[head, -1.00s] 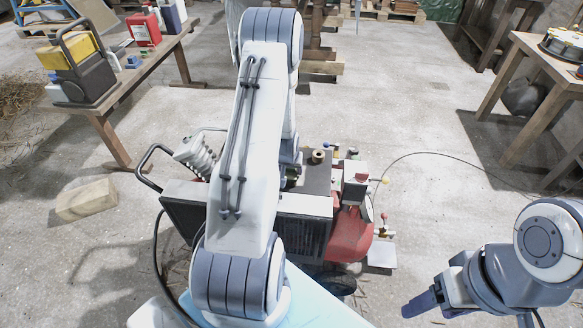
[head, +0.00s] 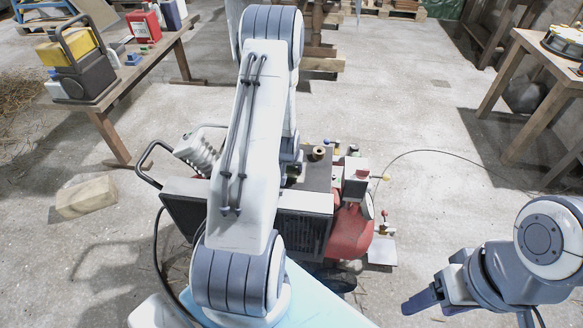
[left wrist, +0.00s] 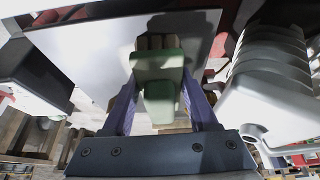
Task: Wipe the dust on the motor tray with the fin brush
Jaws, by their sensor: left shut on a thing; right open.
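The fin brush (left wrist: 158,62) has a green body and tan bristles and shows in the left wrist view. My left gripper (left wrist: 160,92) is shut on its green body between two purple fingers. The bristle end lies over a pale flat plate (left wrist: 88,52), which seems to be the motor tray; whether the bristles touch it I cannot tell. I cannot make out dust on it. In the head view my left arm hides the gripper and most of the brush, above the machine's dark grey top (head: 318,178). My right gripper (head: 420,301) is open and empty at the lower right.
The machine has a finned grey radiator (head: 303,228), a red tank (head: 350,234) and a white ribbed part (head: 197,153). A wooden block (head: 86,198) lies on the floor at left. Benches stand at both sides. Floor at right is mostly clear, with a thin cable crossing it.

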